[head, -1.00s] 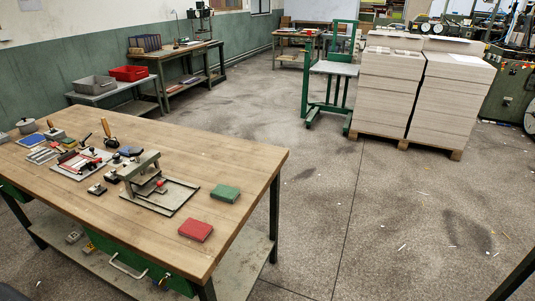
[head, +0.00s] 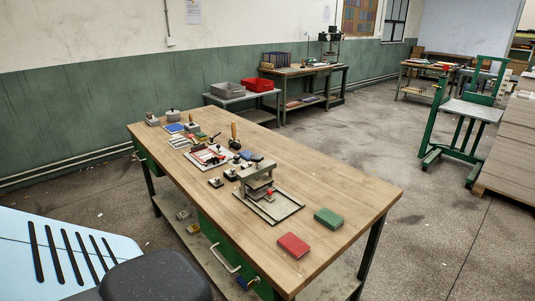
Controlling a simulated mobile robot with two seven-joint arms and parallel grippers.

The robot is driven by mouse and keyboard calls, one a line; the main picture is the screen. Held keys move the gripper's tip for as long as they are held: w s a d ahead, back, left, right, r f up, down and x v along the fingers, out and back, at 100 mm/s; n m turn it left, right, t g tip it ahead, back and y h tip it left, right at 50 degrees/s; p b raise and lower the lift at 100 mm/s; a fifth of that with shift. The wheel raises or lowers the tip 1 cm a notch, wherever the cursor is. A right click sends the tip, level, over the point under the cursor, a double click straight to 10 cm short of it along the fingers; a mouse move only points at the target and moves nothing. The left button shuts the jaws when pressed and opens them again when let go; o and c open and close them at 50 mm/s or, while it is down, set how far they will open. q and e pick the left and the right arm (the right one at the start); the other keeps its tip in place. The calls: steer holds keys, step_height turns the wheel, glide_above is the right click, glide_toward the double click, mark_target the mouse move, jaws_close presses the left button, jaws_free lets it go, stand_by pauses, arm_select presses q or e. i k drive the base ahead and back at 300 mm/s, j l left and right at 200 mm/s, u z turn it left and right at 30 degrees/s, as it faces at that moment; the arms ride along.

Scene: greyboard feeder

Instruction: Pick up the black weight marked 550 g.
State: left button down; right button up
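Several small dark pieces stand on the wooden workbench (head: 345,190). Among them are a small dark block (head: 215,182) and a second dark piece (head: 231,174), both left of the grey press-like stand (head: 257,180). They are too small for any marking to be read, so I cannot tell which piece is the 550 g weight. Neither of my grippers shows in the head view.
A red block (head: 293,245) and a green block (head: 328,218) lie on the bench's right end. Behind is a side table with a grey bin (head: 228,90) and a red bin (head: 257,85). A green trolley (head: 465,120) stands at right. Open floor lies between.

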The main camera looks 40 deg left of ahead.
mark_target(230, 175)
steer(key=u, duration=1.7)
steer(key=j+z, duration=0.1)
steer(key=z, duration=0.75)
steer(key=j+z, duration=1.05)
steer(key=j, duration=0.2)
steer(key=k+j+z, duration=0.2)
steer(key=j, duration=0.2)
steer(key=k+j, duration=0.1)
steer(key=j, duration=0.25)
steer(key=k+j+z, duration=0.1)
steer(key=j, duration=0.25)
steer(key=k+j, duration=0.1)
steer(key=j, duration=0.25)
steer(key=k+j, duration=0.1)
steer(key=j, duration=0.3)
steer(key=k+j+z, duration=0.1)
steer(key=j, duration=0.25)
